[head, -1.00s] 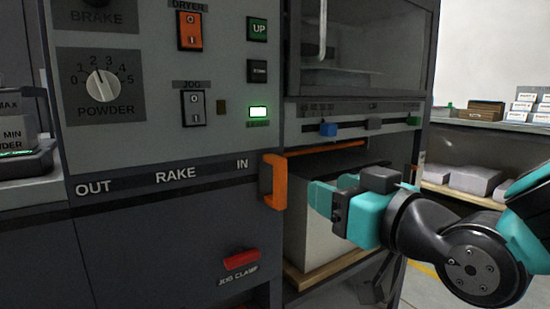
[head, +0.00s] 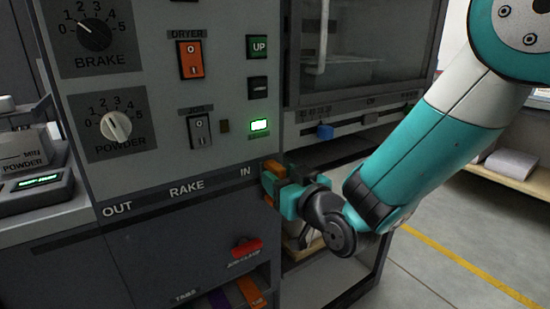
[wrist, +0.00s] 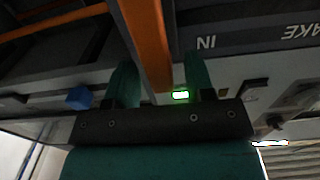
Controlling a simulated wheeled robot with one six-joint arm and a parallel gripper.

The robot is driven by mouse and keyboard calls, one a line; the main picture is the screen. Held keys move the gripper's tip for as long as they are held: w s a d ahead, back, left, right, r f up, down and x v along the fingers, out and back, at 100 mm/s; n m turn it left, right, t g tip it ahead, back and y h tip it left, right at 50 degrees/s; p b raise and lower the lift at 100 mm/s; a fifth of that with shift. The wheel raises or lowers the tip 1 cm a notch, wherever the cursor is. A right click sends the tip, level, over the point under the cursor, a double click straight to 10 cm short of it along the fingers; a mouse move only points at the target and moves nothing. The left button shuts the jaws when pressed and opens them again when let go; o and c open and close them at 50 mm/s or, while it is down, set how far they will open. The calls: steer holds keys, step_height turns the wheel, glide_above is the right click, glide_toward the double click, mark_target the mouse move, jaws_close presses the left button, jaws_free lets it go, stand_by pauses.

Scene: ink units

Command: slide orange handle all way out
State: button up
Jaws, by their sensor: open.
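The orange rake handle (head: 274,167) is at the IN end of the slot marked OUT, RAKE and IN on the grey machine front. My gripper (head: 279,187) is at the handle and hides most of it in the head view. In the wrist view the orange handle (wrist: 148,38) runs between the two teal fingers of my gripper (wrist: 158,82), which stand apart on either side of it. The jaws are open. I cannot tell whether either finger touches the handle.
The dark slot runs left from the handle to the OUT label (head: 117,209). A red jog clamp lever (head: 246,248) sits below the slot. Switches and knobs are above it. A blue slider (head: 325,131) is at upper right. Floor at right is clear.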

steer(key=shift+x, duration=1.25)
jaws_close()
steer(key=shift+a, duration=0.1)
